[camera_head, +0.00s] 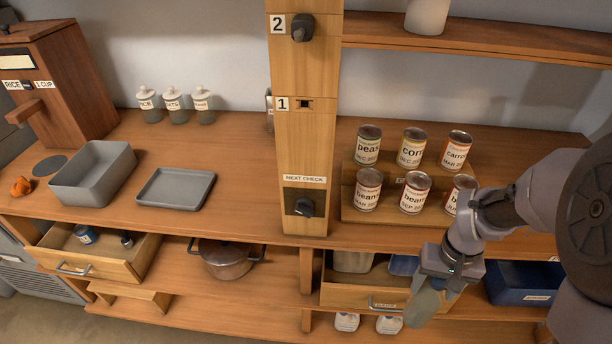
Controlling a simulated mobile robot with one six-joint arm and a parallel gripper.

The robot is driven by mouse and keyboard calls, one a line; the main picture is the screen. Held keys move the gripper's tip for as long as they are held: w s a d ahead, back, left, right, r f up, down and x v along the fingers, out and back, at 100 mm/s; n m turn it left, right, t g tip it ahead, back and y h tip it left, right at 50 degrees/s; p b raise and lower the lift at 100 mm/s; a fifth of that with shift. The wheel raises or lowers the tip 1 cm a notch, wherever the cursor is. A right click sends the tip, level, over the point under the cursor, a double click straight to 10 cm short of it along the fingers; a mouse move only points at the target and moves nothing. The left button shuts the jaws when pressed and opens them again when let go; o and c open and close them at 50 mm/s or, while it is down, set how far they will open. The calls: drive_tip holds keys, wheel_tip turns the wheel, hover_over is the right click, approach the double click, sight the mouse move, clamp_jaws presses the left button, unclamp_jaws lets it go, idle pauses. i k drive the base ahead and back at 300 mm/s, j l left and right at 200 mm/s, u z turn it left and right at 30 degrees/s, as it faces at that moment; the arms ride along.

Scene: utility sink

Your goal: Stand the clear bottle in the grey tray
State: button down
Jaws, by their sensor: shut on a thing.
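The grey tray (176,203) is a shallow, empty, flat tray on the left part of the wooden counter. My gripper (437,285) is at the lower right, low in front of the open drawer beneath the cans. It is shut on a translucent grey-green object, which appears to be the clear bottle (422,308). The bottle hangs tilted below the jaws, and its upper end is hidden by the gripper. My gripper and the bottle are far to the right of the tray, with the wooden column between.
A deep grey bin (95,187) stands left of the tray. The wooden column (305,140) rises mid-counter. Several cans (412,148) stand on a stepped rack. Open drawers jut out at left (100,263) and right (372,297). A pot (226,262) sits on the lower shelf.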

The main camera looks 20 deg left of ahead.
sight(177, 190)
drive_tip(key=k+j+u, duration=0.1)
drive_tip(key=j+u, duration=0.35)
drive_tip(key=j, duration=0.3)
drive_tip(key=j+u, duration=0.5)
drive_tip(key=j, duration=0.3)
